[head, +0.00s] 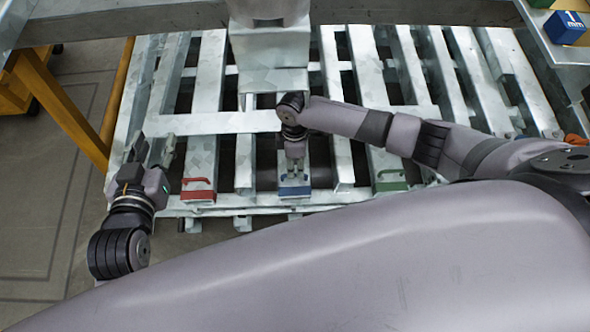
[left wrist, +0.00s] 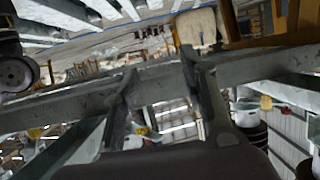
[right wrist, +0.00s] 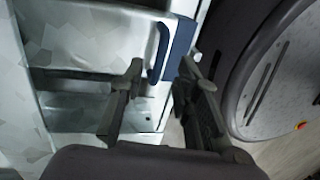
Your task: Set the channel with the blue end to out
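The channel with the blue end (head: 295,191) lies among pale metal channels on the frame, its end facing me between the red and green ends. Its blue handle (right wrist: 160,52) and blue end plate (right wrist: 181,42) show in the right wrist view. My right gripper (head: 295,175) is over the blue end and open. In the right wrist view its fingertips (right wrist: 161,68) stand on either side of the blue handle, with a gap to each side. My left gripper (head: 150,150) is open and empty left of the red end, also seen in its wrist view (left wrist: 158,75).
A red-ended channel (head: 198,195) and a green-ended channel (head: 390,186) lie to either side. A blue block marked "mm" (head: 567,27) sits on a ledge at the upper right. A yellow post (head: 62,110) stands at left.

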